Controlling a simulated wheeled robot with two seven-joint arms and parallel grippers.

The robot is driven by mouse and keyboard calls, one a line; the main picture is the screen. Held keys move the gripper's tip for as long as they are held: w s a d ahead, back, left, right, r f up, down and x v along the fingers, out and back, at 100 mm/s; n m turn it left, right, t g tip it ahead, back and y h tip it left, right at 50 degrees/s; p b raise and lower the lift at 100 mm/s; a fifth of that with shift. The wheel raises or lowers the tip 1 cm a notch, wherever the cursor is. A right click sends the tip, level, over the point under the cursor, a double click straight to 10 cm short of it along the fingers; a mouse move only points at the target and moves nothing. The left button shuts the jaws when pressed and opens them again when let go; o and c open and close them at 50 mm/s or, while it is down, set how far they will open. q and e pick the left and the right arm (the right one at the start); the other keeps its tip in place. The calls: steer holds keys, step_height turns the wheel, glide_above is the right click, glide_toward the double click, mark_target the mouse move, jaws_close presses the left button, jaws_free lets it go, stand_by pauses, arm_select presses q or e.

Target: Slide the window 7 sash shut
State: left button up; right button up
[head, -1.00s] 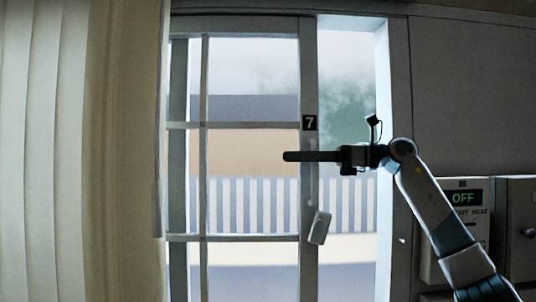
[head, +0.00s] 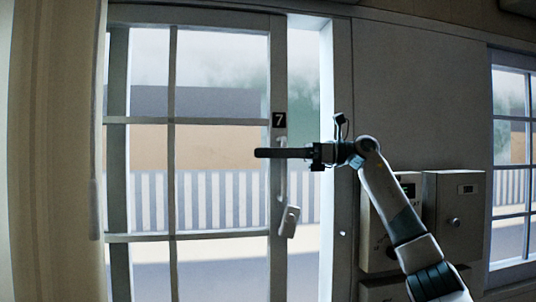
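The window 7 sash (head: 278,75) is a grey-framed sliding pane with a black "7" label (head: 279,120) on its right stile. A gap stands open between that stile and the right jamb (head: 334,80). A pale vertical handle (head: 283,185) and a tilted light-coloured latch piece (head: 289,221) are on the stile. My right gripper (head: 262,153) points left across the stile, just below the label and near the handle's top. Its fingers are seen edge-on, so their opening does not show, nor whether they touch the sash. My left gripper is out of view.
Cream curtains (head: 50,150) hang at the left edge. Grey wall boxes (head: 453,215) stand to the right of the window, partly behind my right arm. Another paned window (head: 510,150) is at the far right. A fence shows outside.

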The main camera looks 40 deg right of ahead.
steer(key=b+v, duration=0.2)
steer(key=v, duration=1.5)
steer(key=shift+s+d+b, duration=0.15)
steer(key=shift+b, duration=0.2)
steer(key=shift+f, duration=0.15)
